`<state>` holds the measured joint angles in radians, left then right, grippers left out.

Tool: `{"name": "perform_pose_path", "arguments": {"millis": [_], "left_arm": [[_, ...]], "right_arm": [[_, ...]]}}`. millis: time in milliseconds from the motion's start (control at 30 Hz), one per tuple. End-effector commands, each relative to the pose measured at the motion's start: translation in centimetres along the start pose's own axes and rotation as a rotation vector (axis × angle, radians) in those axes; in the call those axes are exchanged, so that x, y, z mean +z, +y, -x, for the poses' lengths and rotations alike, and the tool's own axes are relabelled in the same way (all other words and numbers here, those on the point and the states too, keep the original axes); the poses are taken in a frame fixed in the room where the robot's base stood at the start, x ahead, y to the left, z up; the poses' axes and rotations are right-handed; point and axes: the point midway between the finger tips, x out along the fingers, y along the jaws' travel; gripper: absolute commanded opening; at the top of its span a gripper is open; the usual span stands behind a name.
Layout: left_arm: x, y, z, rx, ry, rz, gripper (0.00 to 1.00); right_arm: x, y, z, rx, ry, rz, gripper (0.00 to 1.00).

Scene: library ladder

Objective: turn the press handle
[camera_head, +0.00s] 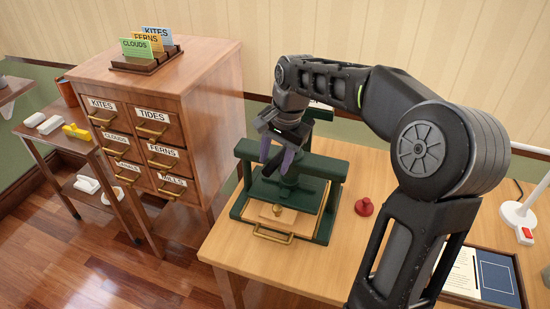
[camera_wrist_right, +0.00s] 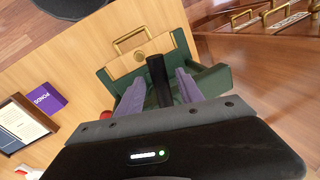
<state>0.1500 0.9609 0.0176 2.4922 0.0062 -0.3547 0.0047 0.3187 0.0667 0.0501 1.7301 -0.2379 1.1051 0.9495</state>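The green press (camera_head: 325,213) stands on the wooden table, with a pale board and brass pull (camera_head: 273,236) at its front. My right gripper (camera_head: 277,158) is above the press and hides much of its upper part. In the right wrist view a black upright handle (camera_wrist_right: 158,80) stands between the two purple fingers of my right gripper (camera_wrist_right: 160,92). The fingers are apart, with a gap visible on each side of the handle. The green press frame (camera_wrist_right: 213,78) shows behind them. My left gripper is not in view.
A red knobbed object (camera_head: 364,207) stands on the table right of the press. A framed panel (camera_head: 498,278) and a white lamp base (camera_head: 518,215) are farther right. A card-drawer cabinet (camera_head: 215,85) stands left. A purple box (camera_wrist_right: 46,97) shows in the wrist view.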

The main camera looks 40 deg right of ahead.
Motion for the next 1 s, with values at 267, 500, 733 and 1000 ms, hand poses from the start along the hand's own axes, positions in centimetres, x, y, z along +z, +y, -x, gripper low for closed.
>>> {"name": "perform_pose_path", "arguments": {"millis": [267,500,733,1000], "left_arm": [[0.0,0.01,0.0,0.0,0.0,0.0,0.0],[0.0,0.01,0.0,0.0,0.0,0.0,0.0],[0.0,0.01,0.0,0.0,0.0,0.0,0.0],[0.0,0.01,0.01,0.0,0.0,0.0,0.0]], "right_arm": [[0.0,-0.01,0.04,0.0,0.0,0.0,0.22],[0.0,-0.01,0.05,0.0,0.0,0.0,0.02],[0.0,-0.01,0.05,0.0,0.0,0.0,0.0],[0.0,-0.01,0.06,0.0,0.0,0.0,0.0]]}}
